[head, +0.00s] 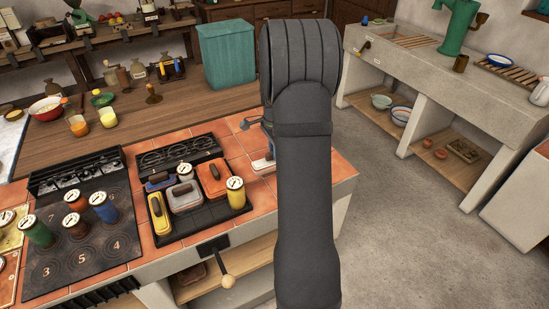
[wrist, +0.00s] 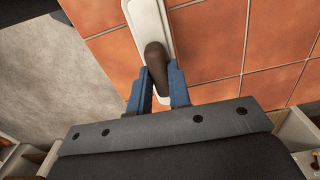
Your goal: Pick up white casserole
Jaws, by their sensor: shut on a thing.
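The white casserole (wrist: 148,20) shows in the wrist view as a narrow white body with a dark brown handle (wrist: 156,62). My gripper (wrist: 160,78) has its two blue fingers closed on either side of that handle. In the head view, a small part of the white casserole (head: 262,166) shows just left of my arm, over the orange tiles. My arm hides the rest of it and most of my gripper there. I cannot tell whether the casserole touches the tiles.
A black tray (head: 213,214) with several small coloured casseroles and a yellow canister (head: 236,197) stands left of my arm. The stove top (head: 70,270) holds several canisters. A teal box (head: 227,55) stands on the wooden counter behind. Tiles around the casserole are mostly bare; the counter edge is close.

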